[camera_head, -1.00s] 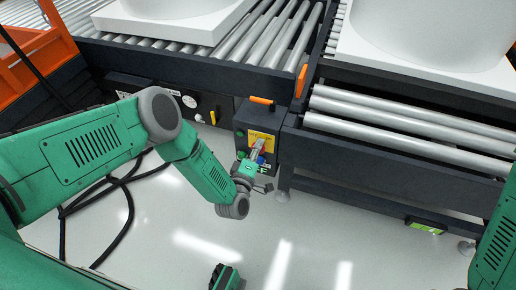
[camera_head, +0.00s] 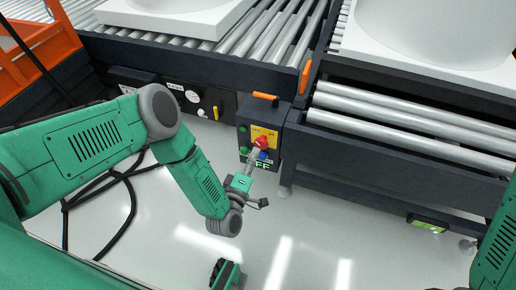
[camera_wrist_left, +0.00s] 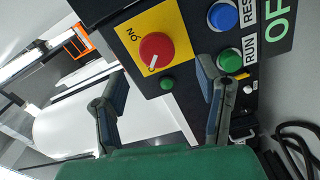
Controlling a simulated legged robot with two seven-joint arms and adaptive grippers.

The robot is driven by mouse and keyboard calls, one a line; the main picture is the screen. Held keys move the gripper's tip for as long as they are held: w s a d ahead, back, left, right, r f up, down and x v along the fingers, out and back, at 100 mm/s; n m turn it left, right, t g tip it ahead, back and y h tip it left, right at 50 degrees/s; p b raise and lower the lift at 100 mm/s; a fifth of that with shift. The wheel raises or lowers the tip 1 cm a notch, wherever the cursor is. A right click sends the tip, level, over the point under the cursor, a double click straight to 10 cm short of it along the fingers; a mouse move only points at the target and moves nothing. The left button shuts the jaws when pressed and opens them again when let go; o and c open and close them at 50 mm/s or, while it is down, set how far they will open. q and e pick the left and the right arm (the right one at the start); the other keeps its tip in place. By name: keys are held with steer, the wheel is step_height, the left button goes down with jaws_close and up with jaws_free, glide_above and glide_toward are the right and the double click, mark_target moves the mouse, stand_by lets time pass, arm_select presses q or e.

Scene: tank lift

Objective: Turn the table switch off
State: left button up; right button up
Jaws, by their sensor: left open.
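The table switch is a red rotary knob (camera_head: 262,142) on a yellow plate of a dark control box (camera_head: 245,116). In the left wrist view the knob (camera_wrist_left: 157,48) has a white mark on its lower edge, and the plate has an "ON" label at its upper left. My left gripper (camera_head: 253,158) is in front of the box, just below the knob in the head view. In the left wrist view its fingers (camera_wrist_left: 162,68) are spread and empty, with the knob ahead of the gap between them. I cannot tell the distance. My right gripper is out of view.
A blue button (camera_wrist_left: 222,16) and a green button (camera_wrist_left: 230,60) marked "RUN" sit beside the plate. A small green button (camera_wrist_left: 167,83) is below the knob. An orange handle (camera_head: 265,97) tops the box. Roller conveyors (camera_head: 410,125) stand behind; black cables (camera_head: 125,190) lie left.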

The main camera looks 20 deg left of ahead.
arm_select(q)
steer(key=s, duration=0.5)
steer(key=shift+s+a, duration=0.2)
steer(key=shift+s, duration=0.15)
steer(key=shift+d, duration=0.1)
steer(key=s+d+f+m+g+h, duration=0.1)
steer(key=s+f+m+g+h, duration=0.2)
steer(key=s+m+g, duration=0.5)
steer(key=s+a+r+m+g+y, duration=0.2)
steer(key=s+a+r+m+g, duration=0.15)
steer(key=s+a+g, duration=0.35)
steer(key=s+a+r+m+g+y, duration=0.25)
steer(key=s+a+m, duration=0.2)
steer(key=s, duration=0.45)
step_height(320, 180, up, 18)
steer(key=p, duration=1.8)
steer(key=shift+a+h, duration=0.15)
steer(key=shift+h, duration=0.3)
